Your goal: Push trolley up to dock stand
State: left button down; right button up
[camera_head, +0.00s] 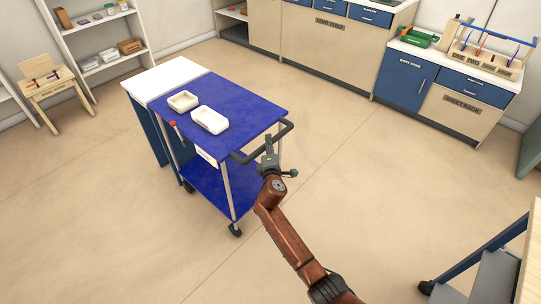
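The trolley (235,110) has a blue top, a blue lower shelf (205,187), pale posts and dark castors. A dark handle (284,131) projects from its near right end. The dock stand (172,77), with a white top and blue side, is at the trolley's far left end. Their tops appear to meet, but I cannot tell whether a small gap remains. My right gripper (268,150) is at the handle, its fingers overlapping the bar; whether they are closed around it is unclear. My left gripper is out of view.
Two cream trays (211,119) (183,101) sit on the trolley, and a red-tipped item (173,124) is at its side edge. A small wooden table (46,89) and shelves are at left, cabinets (325,45) along the back. A blue-framed bench (490,250) is lower right. The floor between is clear.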

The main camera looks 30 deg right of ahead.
jog(key=v, duration=1)
jog(key=shift+s, duration=0.25)
jog(key=shift+a, duration=0.1)
